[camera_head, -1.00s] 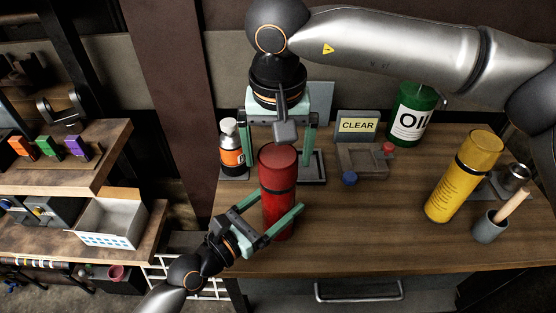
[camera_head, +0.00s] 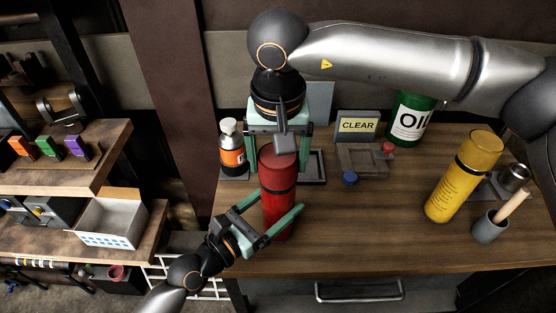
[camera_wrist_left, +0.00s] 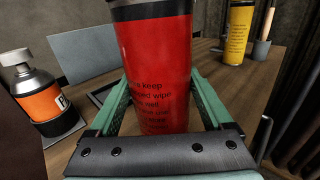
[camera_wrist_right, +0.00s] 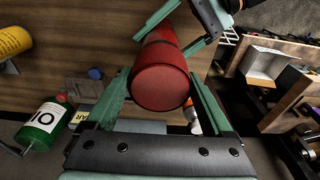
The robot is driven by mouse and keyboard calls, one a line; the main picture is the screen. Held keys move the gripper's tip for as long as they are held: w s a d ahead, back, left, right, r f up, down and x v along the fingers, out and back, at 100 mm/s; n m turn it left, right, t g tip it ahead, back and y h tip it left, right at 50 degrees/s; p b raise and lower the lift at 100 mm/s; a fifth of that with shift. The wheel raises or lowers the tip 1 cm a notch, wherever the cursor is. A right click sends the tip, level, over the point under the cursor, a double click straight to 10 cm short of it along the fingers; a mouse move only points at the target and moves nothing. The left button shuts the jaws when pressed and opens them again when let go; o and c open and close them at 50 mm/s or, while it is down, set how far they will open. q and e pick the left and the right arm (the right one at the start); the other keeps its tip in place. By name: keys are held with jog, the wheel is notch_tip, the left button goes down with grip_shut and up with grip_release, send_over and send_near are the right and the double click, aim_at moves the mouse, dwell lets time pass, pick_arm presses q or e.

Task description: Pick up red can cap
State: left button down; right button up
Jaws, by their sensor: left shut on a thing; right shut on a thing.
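The red can stands upright on the wooden workbench, its body (camera_head: 277,218) below a dark band and its red cap (camera_head: 278,167) above. My left gripper (camera_head: 272,208) is shut on the can body from the front left; in the left wrist view its green fingers flank the printed red body (camera_wrist_left: 160,70). My right gripper (camera_head: 278,148) reaches down from above and is shut on the red cap, its fingers on either side; the cap's round top (camera_wrist_right: 161,87) fills the middle of the right wrist view. The cap still sits on the can.
An orange-labelled bottle (camera_head: 231,150) stands close on the left. A small tray (camera_head: 316,166) lies behind the can. A CLEAR sign (camera_head: 358,125), green oil can (camera_head: 412,118), yellow can (camera_head: 465,180) and grey cup (camera_head: 489,228) stand to the right. The bench front is clear.

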aim_at(266, 213)
pick_arm(q)
jog(key=shift+s+f, duration=0.1)
jog(key=shift+f, duration=0.3)
pick_arm(e)
notch_tip(266, 213, up, 10)
jog(key=shift+r, duration=0.1)
pick_arm(q)
jog(key=shift+c, duration=1.2)
grip_release()
jog(key=shift+o, duration=1.2)
jog(key=shift+r, duration=0.2)
jog(key=shift+r, duration=0.1)
jog(key=shift+a, duration=0.1)
jog(key=shift+b+v, duration=0.3)
jog(key=shift+v, duration=2.55)
pick_arm(e)
jog(key=shift+f, duration=0.4)
pick_arm(q)
jog(key=shift+r, duration=0.1)
